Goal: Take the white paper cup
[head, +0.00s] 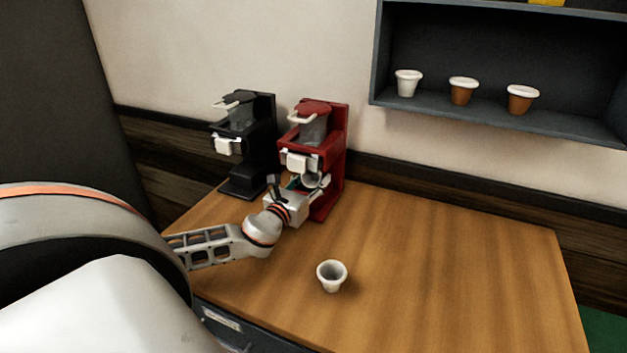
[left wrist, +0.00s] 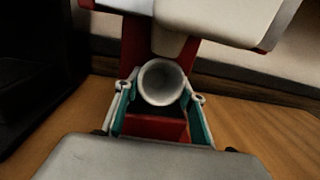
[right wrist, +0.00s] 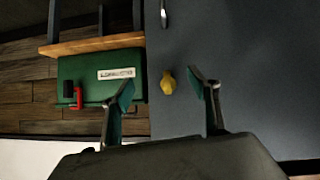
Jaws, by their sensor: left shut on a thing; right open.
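A white paper cup (left wrist: 162,84) is between the teal-padded fingers of my left gripper (left wrist: 160,100), its round opening facing the left wrist camera. My left gripper (head: 306,187) is shut on this cup, low in front of the red brewer (head: 333,165) and under its white front part. In the head view the held cup (head: 311,181) is partly hidden by the gripper. A second white cup (head: 332,277) stands upright and empty on the wooden table (head: 440,260), apart from the gripper. My right gripper (right wrist: 160,88) is open and empty; it is outside the head view.
A black brewer (head: 257,150) stands left of the red one. A wall shelf (head: 570,125) holds a white cup (head: 407,84) and two brown cups (head: 462,92). The table's right half is clear. The right wrist view shows a green box (right wrist: 85,90) and a yellow knob-like thing (right wrist: 167,82).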

